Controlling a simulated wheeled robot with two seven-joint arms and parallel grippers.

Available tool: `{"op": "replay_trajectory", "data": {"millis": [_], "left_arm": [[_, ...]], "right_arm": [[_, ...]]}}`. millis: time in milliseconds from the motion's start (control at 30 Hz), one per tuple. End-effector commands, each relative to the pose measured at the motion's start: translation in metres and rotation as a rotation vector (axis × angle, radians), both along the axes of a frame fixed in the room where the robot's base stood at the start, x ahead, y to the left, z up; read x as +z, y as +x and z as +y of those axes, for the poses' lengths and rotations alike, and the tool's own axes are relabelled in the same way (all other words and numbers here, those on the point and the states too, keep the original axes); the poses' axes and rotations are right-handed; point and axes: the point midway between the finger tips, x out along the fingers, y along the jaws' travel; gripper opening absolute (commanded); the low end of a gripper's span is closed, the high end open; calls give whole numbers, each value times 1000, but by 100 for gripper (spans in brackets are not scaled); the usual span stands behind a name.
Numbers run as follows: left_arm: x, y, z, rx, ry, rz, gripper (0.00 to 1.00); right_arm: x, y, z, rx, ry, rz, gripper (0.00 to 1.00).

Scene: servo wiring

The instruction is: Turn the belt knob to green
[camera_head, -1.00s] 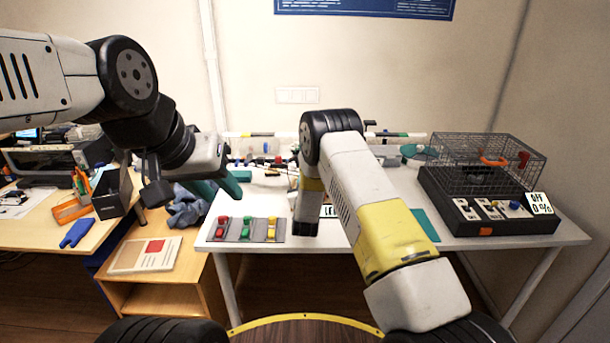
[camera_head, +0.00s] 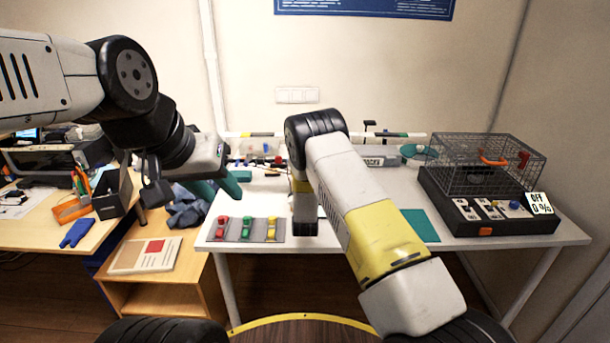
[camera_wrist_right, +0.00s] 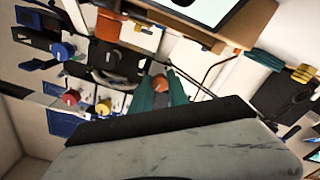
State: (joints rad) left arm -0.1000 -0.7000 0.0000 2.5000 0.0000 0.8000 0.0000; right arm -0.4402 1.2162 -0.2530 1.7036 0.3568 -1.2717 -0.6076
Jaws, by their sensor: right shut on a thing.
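In the right wrist view, the two teal fingers of my right gripper (camera_wrist_right: 161,90) are shut on an orange-red knob-like thing (camera_wrist_right: 160,82). I cannot tell for sure whether it is the belt knob. A blue knob (camera_wrist_right: 61,51), a red knob (camera_wrist_right: 70,97) and a yellow knob (camera_wrist_right: 104,106) show to its left, apart from the fingers. In the head view, my right arm hides the right gripper's fingertips. My left gripper (camera_head: 215,188) hangs open and empty, its teal fingers apart, at the left end of the white table (camera_head: 400,190).
A grey board (camera_head: 210,231) with red, green and yellow pieces lies at the table's front left. A wire cage (camera_head: 460,155) stands on a black box (camera_head: 445,205) with a sign reading OFF 0 % (camera_head: 539,203). A teal mat (camera_head: 420,226) lies right of my right arm.

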Motion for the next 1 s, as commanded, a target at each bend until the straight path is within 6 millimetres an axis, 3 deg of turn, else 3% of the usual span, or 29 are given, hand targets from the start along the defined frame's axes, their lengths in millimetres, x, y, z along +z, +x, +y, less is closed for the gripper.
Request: {"op": "replay_trajectory", "data": {"millis": [33,67,167,567,1000], "left_arm": [[0,0,0,0,0,0,36],[0,0,0,0,0,0,36],[0,0,0,0,0,0,36],[0,0,0,0,0,0,36],[0,0,0,0,0,0,36]], "right_arm": [[0,0,0,1,0,0,0],[0,0,0,1,1,0,22],[0,0,0,1,1,0,42],[-1,-6,1,1,1,2,42],[0,-72,0,1,1,2,42]]}}
